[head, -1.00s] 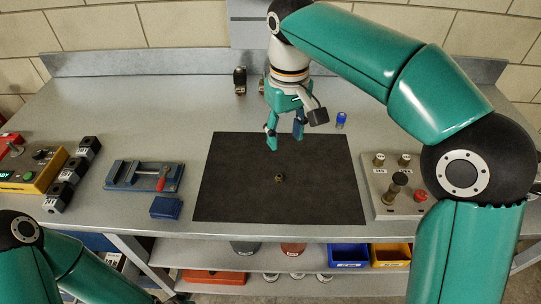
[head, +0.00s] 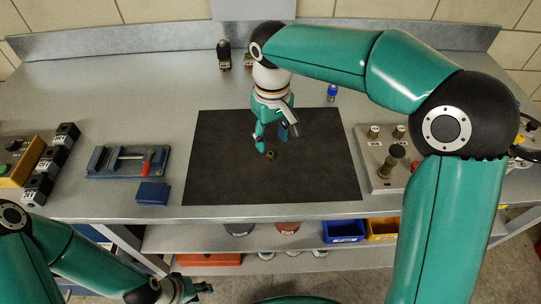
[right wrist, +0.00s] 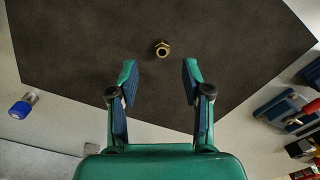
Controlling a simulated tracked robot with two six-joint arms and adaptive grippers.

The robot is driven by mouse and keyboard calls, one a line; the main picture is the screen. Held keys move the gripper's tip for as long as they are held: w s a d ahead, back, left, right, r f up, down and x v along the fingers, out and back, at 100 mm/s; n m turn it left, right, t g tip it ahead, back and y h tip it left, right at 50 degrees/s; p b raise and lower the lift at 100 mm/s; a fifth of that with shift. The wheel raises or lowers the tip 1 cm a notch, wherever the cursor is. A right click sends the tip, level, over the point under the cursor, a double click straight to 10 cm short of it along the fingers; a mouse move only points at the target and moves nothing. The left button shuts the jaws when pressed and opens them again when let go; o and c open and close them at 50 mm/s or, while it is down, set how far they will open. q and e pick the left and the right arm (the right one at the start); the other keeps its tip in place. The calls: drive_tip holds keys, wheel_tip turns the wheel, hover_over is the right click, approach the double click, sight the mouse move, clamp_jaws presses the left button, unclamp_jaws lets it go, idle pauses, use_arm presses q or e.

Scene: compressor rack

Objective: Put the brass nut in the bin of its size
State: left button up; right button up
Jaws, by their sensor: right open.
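The small brass nut (head: 271,155) lies on the black mat (head: 220,180). In the right wrist view the nut (right wrist: 162,48) is a hex piece with a hole, just beyond the fingertips and roughly centred between them. My right gripper (head: 273,141) is open, pointing down near the nut; its two spread fingers (right wrist: 158,78) hold nothing. A blue bin (head: 343,231) and a yellow bin (head: 382,229) stand on the shelf below the bench; their labels are too small to read. My left gripper (head: 182,291) is low at the bottom edge, its jaw opening unclear.
A blue vise (head: 125,162) and a blue block (head: 152,193) stand left of the mat. A grey panel with knobs (head: 385,178) is on the right. A blue-capped bottle (head: 332,92) stands behind the mat. Grey (head: 238,229) and red (head: 287,227) pots are on the shelf.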

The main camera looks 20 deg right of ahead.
sight(272, 155)
drive_tip(key=f, duration=0.5)
drive_tip(key=shift+s+f, duration=0.1)
drive_tip(key=shift+s, duration=0.1)
clamp_jaws()
